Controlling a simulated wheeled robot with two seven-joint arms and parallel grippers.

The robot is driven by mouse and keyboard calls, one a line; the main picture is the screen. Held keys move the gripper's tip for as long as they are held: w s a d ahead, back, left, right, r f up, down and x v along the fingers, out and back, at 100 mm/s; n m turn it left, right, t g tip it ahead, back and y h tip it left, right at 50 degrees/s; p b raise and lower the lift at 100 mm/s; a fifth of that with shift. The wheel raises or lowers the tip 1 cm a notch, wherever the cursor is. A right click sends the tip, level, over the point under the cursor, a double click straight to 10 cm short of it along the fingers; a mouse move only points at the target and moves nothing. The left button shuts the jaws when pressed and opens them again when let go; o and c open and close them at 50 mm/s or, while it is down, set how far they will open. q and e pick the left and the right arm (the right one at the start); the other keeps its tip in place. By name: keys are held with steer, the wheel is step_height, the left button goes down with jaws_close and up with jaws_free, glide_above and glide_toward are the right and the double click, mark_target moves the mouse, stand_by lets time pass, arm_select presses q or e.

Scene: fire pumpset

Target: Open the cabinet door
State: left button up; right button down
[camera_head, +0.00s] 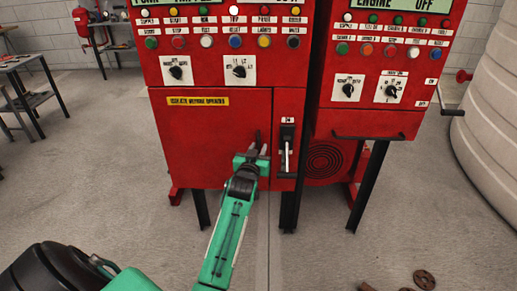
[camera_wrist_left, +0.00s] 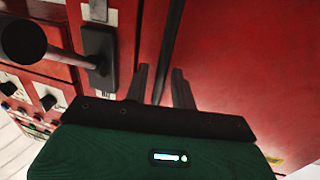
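The red cabinet door (camera_head: 205,135) with a yellow label strip fills the lower part of the left red cabinet and looks closed. My left gripper (camera_head: 258,146) is in front of the door near its right edge. In the left wrist view my left gripper (camera_wrist_left: 161,85) shows two dark fingers apart, pointing at the red surface. A dark upright bar (camera_wrist_left: 171,42), apparently the door handle, runs between the fingers in that picture. I cannot tell whether they touch it. In the head view the gripper largely hides this spot. My right gripper is out of view.
A black lever switch (camera_head: 287,148) is on the panel just right of the door, close to my gripper. Knobs and buttons sit above. A second red cabinet (camera_head: 375,110) stands to the right, a pale tank (camera_head: 492,110) beyond. Grey floor in front is mostly clear.

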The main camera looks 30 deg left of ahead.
arm_select(q)
steer(key=shift+w+a, duration=0.2)
steer(key=shift+w, duration=0.2)
jaws_close()
steer(key=shift+s, duration=0.1)
